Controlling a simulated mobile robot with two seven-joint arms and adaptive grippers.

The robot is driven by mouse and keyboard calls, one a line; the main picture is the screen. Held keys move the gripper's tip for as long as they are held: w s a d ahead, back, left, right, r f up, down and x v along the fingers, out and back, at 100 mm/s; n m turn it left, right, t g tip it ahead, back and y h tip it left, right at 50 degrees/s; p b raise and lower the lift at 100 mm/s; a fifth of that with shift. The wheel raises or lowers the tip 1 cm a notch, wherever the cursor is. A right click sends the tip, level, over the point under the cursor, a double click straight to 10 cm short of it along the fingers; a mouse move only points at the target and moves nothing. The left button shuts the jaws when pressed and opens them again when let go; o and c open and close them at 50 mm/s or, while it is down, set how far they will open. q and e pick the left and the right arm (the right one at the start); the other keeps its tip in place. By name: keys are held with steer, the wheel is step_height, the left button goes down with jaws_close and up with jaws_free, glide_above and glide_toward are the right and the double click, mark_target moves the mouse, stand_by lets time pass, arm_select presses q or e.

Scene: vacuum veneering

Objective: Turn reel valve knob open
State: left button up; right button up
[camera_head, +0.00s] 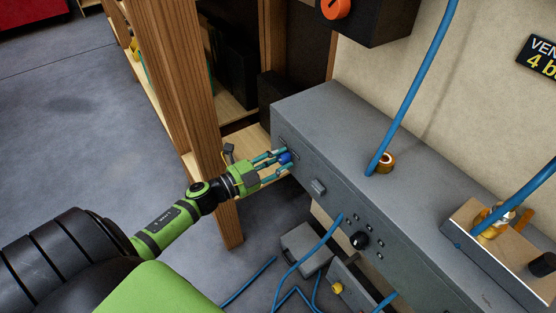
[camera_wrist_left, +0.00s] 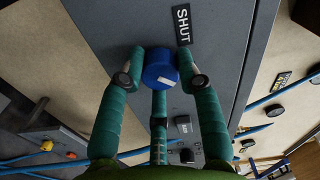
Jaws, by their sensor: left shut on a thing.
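The blue valve knob (camera_head: 285,157) sits on the front face of the grey cabinet (camera_head: 330,120), near its left end. In the left wrist view, the blue knob (camera_wrist_left: 160,68) has a small pale mark on its face, and a black label reading "SHUT" (camera_wrist_left: 181,25) is beside it. My left gripper (camera_head: 282,160) reaches in from the left. Its teal fingers close around the knob, two on either side and one below, as the left wrist view of the gripper (camera_wrist_left: 166,72) shows. My right gripper is not in view.
A wooden post (camera_head: 185,90) of a shelf stands close to my left arm. Blue hoses (camera_head: 415,85) rise from the cabinet top and others lie on the floor. A black knob (camera_head: 359,240) is further right on the cabinet front. A grey box (camera_head: 305,248) stands below.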

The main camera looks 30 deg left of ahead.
arm_select(q)
steer(key=shift+r+m, duration=0.1)
steer(key=shift+m, duration=0.2)
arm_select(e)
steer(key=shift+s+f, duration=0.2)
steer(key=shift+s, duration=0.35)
arm_select(q)
steer(key=o, duration=1.1)
steer(key=shift+o, duration=0.2)
steer(key=v, duration=1.2)
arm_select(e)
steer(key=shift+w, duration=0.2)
